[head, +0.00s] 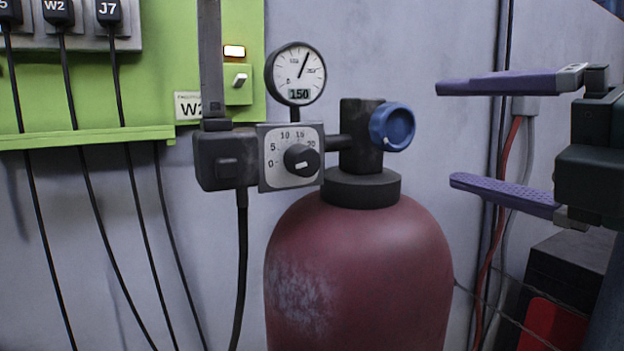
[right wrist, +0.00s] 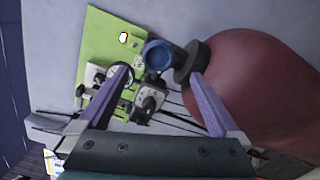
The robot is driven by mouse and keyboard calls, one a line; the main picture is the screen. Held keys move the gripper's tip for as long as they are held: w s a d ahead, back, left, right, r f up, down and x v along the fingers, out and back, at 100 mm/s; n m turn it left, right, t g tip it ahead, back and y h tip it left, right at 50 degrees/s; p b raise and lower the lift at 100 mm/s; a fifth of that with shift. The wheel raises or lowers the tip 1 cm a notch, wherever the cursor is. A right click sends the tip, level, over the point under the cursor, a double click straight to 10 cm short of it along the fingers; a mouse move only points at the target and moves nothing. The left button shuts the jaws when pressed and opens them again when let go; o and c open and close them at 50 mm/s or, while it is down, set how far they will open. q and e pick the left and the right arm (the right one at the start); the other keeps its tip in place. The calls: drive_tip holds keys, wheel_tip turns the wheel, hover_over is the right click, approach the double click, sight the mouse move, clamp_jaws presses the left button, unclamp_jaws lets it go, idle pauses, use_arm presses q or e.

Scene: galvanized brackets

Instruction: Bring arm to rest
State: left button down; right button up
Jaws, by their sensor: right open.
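My right gripper (head: 480,135) comes in from the right in the head view, open and empty, its two purple fingers wide apart. It is to the right of the blue valve knob (head: 393,127) on the dark red gas cylinder (head: 358,265), with a gap between them. In the right wrist view the open fingers (right wrist: 165,95) point toward the blue knob (right wrist: 158,56) and the cylinder neck. My left gripper is not in view.
A regulator dial (head: 301,160) and a round gauge (head: 297,73) reading 150 adjoin the valve. A green panel (head: 150,100) with plugs, hanging cables and a lit orange lamp (head: 234,51) is at left. A black and red box (head: 560,300) stands lower right.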

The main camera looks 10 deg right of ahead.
drive_tip(key=s+d+f+m+g+h+p, duration=0.3)
drive_tip(key=s+f+m+g+h+p, duration=0.3)
drive_tip(key=f+m, duration=0.65)
drive_tip(key=s+a+f+m+g, duration=0.1)
drive_tip(key=s+f+m+g, duration=0.1)
drive_tip(key=s+m, duration=0.3)
drive_tip(key=s+a+f+m+g+p, duration=0.1)
drive_tip(key=s+m+g, duration=0.4)
drive_tip(key=s, duration=0.6)
wheel_tip(320, 180, down, 2)
drive_tip(key=shift+s+a+f+m+p, duration=0.2)
drive_tip(key=shift+s+a+m+p, duration=0.1)
drive_tip(key=shift+a+m, duration=0.4)
